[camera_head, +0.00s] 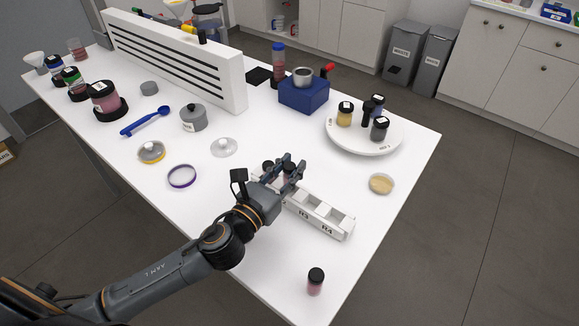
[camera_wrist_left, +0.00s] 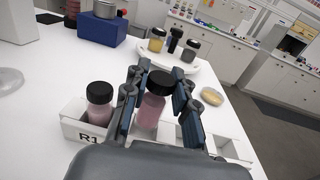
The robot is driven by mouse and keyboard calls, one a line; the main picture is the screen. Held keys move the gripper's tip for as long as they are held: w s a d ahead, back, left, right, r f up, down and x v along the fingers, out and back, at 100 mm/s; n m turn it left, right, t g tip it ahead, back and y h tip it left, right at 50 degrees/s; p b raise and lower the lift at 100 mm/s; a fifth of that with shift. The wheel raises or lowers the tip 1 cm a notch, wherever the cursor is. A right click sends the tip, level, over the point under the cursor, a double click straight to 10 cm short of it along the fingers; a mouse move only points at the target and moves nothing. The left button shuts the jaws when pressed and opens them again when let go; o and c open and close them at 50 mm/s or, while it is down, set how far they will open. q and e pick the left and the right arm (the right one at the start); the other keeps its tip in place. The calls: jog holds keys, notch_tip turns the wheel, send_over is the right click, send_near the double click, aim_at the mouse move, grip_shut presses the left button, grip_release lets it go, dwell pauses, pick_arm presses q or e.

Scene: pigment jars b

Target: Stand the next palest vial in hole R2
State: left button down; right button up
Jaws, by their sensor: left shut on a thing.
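The white rack (camera_head: 318,216) lies on the table; labels R3 and R4 show in the head view and R1 in the left wrist view. A pale pink vial with a black cap (camera_wrist_left: 100,106) stands in hole R1. My left gripper (camera_head: 288,165) is at the R2 part of the rack, shut on a darker pink black-capped vial (camera_wrist_left: 152,104). That vial is roughly upright; its base is hidden, so I cannot tell how deep it sits. Holes R3 and R4 (camera_head: 328,215) look empty. Another dark pink vial (camera_head: 315,283) stands near the table's front edge.
A round white tray (camera_head: 365,145) with several capped jars is behind the rack. A glass lid (camera_head: 224,147), a purple ring (camera_head: 182,177) and a blue block (camera_head: 304,95) are around. The table between rack and front vial is clear.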

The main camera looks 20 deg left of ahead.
jog(key=shift+r+p, duration=0.4)
jog(key=shift+r, duration=0.15)
dwell(1.6)
jog(key=shift+r, duration=0.2)
jog(key=shift+r+p, duration=0.4)
jog(key=shift+p, duration=0.25)
dwell(1.9)
jog(key=shift+a+r, duration=0.1)
jog(key=shift+r, duration=0.15)
jog(key=shift+r+p, duration=0.4)
jog(key=shift+p, duration=0.25)
dwell(1.9)
jog(key=shift+r, duration=0.1)
